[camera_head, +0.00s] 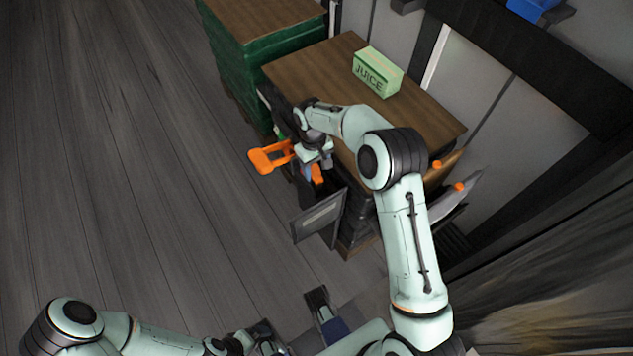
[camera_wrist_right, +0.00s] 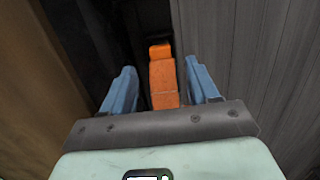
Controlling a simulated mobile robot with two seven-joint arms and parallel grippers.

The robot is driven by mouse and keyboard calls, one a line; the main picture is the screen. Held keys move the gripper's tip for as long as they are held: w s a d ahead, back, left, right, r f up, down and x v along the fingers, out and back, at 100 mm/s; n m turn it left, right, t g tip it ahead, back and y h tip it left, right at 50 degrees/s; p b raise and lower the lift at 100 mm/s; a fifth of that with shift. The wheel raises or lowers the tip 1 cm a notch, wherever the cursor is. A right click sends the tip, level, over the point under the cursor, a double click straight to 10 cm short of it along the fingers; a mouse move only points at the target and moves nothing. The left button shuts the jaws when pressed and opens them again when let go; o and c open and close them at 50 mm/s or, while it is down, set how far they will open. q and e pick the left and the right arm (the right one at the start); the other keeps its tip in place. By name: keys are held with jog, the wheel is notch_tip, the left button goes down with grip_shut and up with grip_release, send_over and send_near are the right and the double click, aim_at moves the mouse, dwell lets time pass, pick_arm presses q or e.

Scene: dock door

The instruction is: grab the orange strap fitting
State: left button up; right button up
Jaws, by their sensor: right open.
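The orange strap fitting (camera_wrist_right: 163,82) shows in the right wrist view as an upright orange block with a smaller top part. It stands between the two blue fingers of my right gripper (camera_wrist_right: 160,92), with dark gaps on both sides. The gripper is open. In the head view, my right gripper (camera_head: 308,172) points down at the left side of the wood-topped cabinet. An orange piece (camera_head: 316,174) shows beside its fingers, partly hidden. A looped orange part (camera_head: 265,158) sticks out to the left of the wrist; I cannot tell what it belongs to. My left gripper (camera_head: 262,338) is low in view, its fingers unclear.
The cabinet (camera_head: 425,122) carries a green juice carton (camera_head: 377,72). A grey panel (camera_head: 320,216) sticks out near my right gripper. Green stacked crates (camera_head: 240,75) stand beyond the cabinet. The wooden floor on the left (camera_head: 110,150) is clear.

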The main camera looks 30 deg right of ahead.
aim_at(317, 177)
jog(key=shift+s+f+b, duration=0.15)
jog(key=shift+f+b, duration=0.05)
jog(key=shift+f, duration=1.2)
jog(key=shift+s+f+b, duration=0.1)
jog(key=shift+f+b, duration=0.1)
jog(key=shift+f, duration=1.15)
jog(key=shift+r, duration=0.1)
jog(key=c, duration=1.1)
